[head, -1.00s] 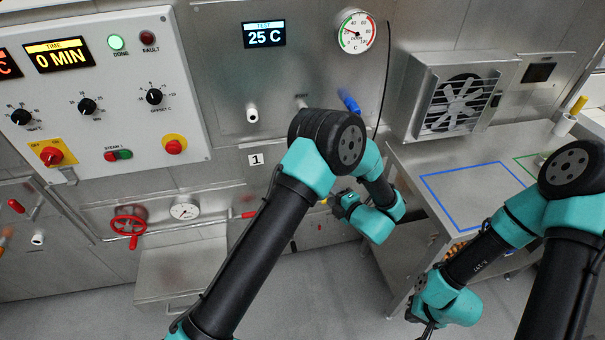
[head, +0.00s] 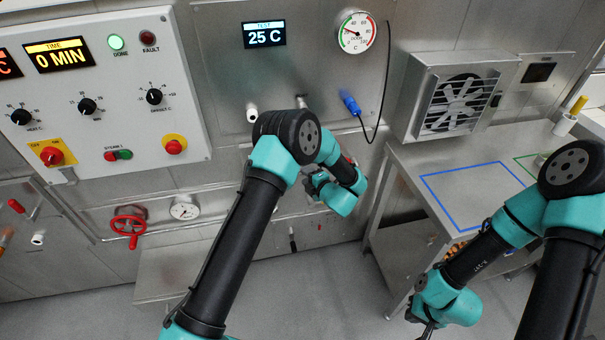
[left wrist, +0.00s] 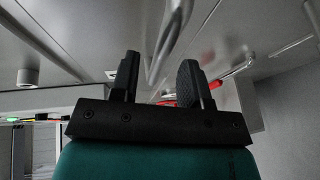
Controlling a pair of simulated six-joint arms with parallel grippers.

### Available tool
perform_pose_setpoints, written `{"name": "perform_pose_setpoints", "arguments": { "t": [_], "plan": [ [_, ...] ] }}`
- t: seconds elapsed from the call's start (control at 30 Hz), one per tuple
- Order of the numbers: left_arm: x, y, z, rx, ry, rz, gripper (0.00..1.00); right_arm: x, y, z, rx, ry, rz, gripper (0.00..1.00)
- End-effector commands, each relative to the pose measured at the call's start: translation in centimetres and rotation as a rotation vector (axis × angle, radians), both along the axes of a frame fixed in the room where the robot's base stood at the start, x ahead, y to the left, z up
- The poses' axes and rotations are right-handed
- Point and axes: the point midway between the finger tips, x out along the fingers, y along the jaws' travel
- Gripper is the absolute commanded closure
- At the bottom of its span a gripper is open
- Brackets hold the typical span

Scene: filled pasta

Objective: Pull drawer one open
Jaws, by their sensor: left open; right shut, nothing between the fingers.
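My left gripper (left wrist: 158,74) is open in the left wrist view, with a shiny metal bar (left wrist: 166,40) showing beyond and between its fingers. I cannot tell whether the bar lies within the jaws or touches them. In the head view the left gripper (head: 316,182) is in front of the steel wall, partly hidden by its own arm. The front of drawer one and its number label are hidden behind my left arm in the head view. My right gripper (head: 428,331) is low at the bottom edge, shut and empty, with its fingertips barely visible.
A red valve wheel (head: 129,223) and a small gauge (head: 185,208) are on the wall at the left.

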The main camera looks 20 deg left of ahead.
Motion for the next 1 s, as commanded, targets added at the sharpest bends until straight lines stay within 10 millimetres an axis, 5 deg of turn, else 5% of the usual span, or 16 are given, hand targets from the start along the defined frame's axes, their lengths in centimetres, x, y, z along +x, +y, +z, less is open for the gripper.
{"name": "perform_pose_setpoints", "arguments": {
  "t": [0.23, 0.6, 1.0],
  "plan": [
    [1.8, 2.1, -0.6, 0.001, 0.001, 0.000, 0.58, 0.0, 0.0, 0.0, 0.000, 0.000, 0.000, 1.00],
    [2.0, 2.5, -0.7, 0.000, 0.001, 0.000, 0.59, 0.0, 0.0, 0.0, 0.000, 0.000, 0.000, 1.00],
    [2.0, 2.5, -0.6, -0.001, 0.001, 0.000, 0.97, 0.0, 0.0, 0.0, 0.000, 0.000, 0.000, 1.00]
  ]
}}
